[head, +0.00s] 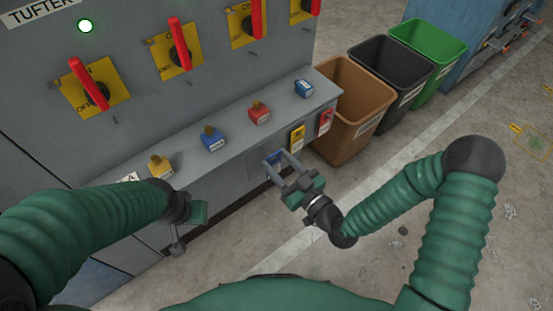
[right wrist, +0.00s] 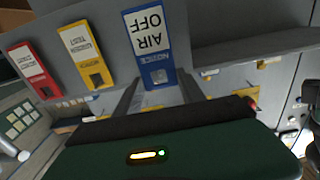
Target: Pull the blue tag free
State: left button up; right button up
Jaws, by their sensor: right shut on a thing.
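The blue tag (right wrist: 148,38) reads "AIR OFF" upside down in the right wrist view and hangs on the grey machine front. In the head view only a bit of the blue tag (head: 275,156) shows between the fingers. My right gripper (head: 277,160) is at the tag, with a finger on each side, shut on its end; it also shows in the right wrist view (right wrist: 158,92). The tag still lies against the panel. My left gripper (head: 178,238) is in front of the machine at lower left, partly hidden by its arm, and its fingers are unclear.
A yellow tag (head: 297,138) and a red tag (head: 325,121) hang beside the blue one. Brown (head: 350,105), black (head: 389,72) and green (head: 427,45) bins stand right. The floor in front is open.

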jog(key=shift+s+d, duration=0.2)
jog(key=shift+s, duration=0.05)
jog(key=p+v, duration=0.1)
jog(key=v, duration=0.4)
jog(key=shift+p, duration=0.35)
